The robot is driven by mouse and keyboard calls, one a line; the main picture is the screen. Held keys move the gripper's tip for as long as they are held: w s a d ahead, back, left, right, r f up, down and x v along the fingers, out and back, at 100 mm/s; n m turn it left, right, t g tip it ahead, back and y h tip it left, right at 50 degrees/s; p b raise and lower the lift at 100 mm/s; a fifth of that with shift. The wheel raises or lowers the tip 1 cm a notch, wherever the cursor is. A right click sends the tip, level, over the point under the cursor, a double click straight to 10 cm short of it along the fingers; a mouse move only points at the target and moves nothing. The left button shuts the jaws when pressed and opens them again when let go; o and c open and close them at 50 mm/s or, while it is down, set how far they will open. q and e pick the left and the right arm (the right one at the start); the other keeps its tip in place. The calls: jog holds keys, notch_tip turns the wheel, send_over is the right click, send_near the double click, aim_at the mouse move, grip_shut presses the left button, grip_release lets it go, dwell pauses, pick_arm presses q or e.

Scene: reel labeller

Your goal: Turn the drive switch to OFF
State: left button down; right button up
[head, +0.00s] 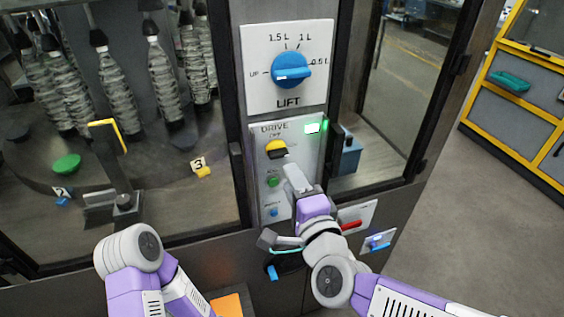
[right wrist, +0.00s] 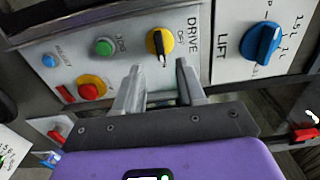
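The drive switch (head: 276,150) is a yellow knob with a black handle on the pale drive panel (head: 262,190), below the word OFF. In the right wrist view the drive switch (right wrist: 160,41) has its handle across the direction of OFF, with a pale mark at the lower end. My right gripper (head: 295,178) is just below and in front of the switch. In the right wrist view its fingers (right wrist: 158,67) are apart and empty, with the switch beyond the gap; no contact shows.
The blue lift knob (head: 291,70) is on a panel above. A lit green lamp (head: 312,128) is beside DRIVE. Green (right wrist: 104,47), blue (right wrist: 49,60) and red (right wrist: 91,88) buttons lie close by. A red handle (head: 351,226) is at lower right. Glass windows flank the panels.

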aim_at(280, 157)
jog(key=x, duration=0.7)
jog(key=shift+w, duration=0.15)
grip_shut()
